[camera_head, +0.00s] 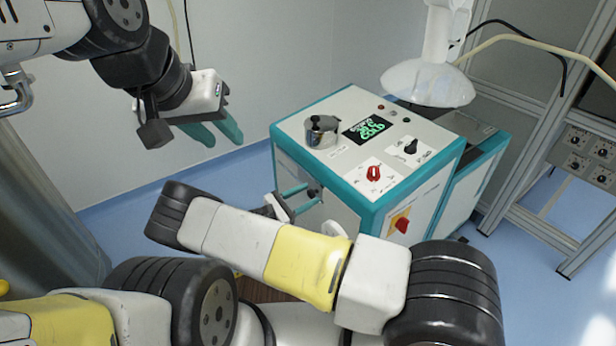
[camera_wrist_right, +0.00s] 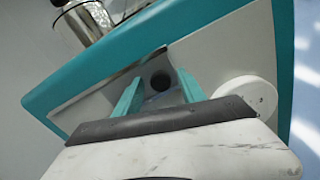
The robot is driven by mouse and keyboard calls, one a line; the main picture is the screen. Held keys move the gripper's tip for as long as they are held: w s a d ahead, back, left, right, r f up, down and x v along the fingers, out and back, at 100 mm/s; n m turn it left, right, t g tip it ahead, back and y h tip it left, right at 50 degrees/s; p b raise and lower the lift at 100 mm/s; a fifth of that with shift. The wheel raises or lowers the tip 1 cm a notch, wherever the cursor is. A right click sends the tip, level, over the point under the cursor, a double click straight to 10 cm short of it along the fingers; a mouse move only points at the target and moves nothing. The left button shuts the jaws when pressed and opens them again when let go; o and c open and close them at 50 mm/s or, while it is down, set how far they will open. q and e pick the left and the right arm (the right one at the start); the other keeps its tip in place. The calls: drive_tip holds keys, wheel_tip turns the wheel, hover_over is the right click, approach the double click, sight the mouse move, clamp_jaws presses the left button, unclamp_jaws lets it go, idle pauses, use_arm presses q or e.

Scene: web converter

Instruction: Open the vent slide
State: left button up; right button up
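The machine is a white box with teal edges (camera_head: 365,215). On its near left side, a small dark round knob (camera_head: 313,192) sits in a recess; it also shows in the right wrist view (camera_wrist_right: 160,81). I cannot tell for certain if this knob belongs to the vent slide. My right gripper (camera_head: 308,196) is open, with its teal fingers on either side of the knob. In the right wrist view the gripper (camera_wrist_right: 160,78) shows a gap between each finger and the knob. My left gripper (camera_head: 225,139) is open and empty, raised near the wall at left.
A metal pot (camera_head: 321,131), a green-lit display (camera_head: 366,129), a red knob (camera_head: 374,173) and a black knob (camera_head: 410,146) are on the machine's top. A red-and-yellow switch (camera_head: 401,223) is on its front. A white disc (camera_wrist_right: 245,92) lies close right of my right gripper.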

clamp_jaws()
idle(1.2)
